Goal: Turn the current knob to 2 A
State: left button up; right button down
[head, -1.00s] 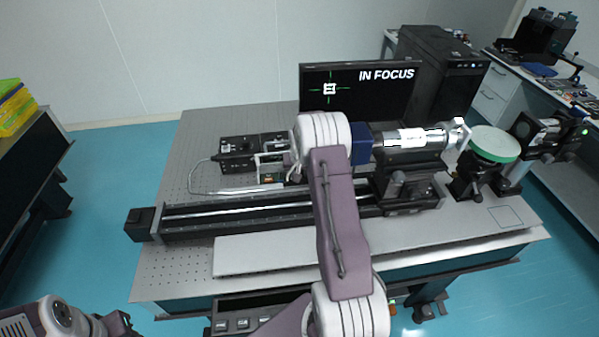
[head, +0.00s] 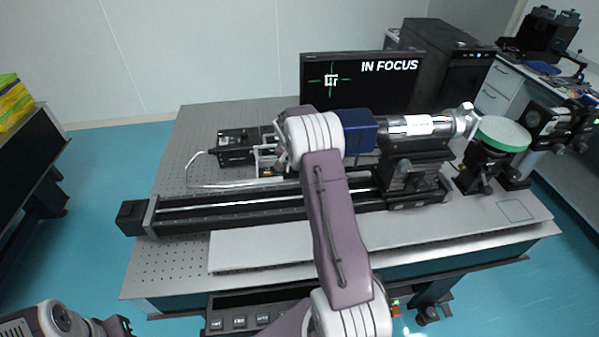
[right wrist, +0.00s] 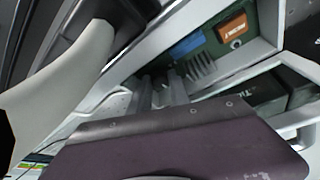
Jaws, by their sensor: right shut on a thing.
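My right arm reaches over the optical table (head: 165,262) to small instruments at its back left. The right gripper (head: 281,157) is mostly hidden behind my wrist in the head view. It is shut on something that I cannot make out. The current knob itself is not distinguishable. A black control box (head: 236,146) stands just left of the gripper. An open-framed unit beside it has a green circuit board (right wrist: 213,44) with an orange part and metal fins, close ahead in the right wrist view. My left arm shows at the bottom left corner, with its gripper out of frame.
A long black rail (head: 180,222) crosses the table in front of the instruments. A blue-ended metal cylinder (head: 425,125) stands on a mount to the right. Behind are a monitor (head: 345,100) reading IN FOCUS and a black cabinet (head: 450,65). A pale plate (head: 240,253) lies in front.

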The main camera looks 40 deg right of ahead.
jog(key=c, duration=1.5)
grip_release()
jog(key=v, duration=0.9)
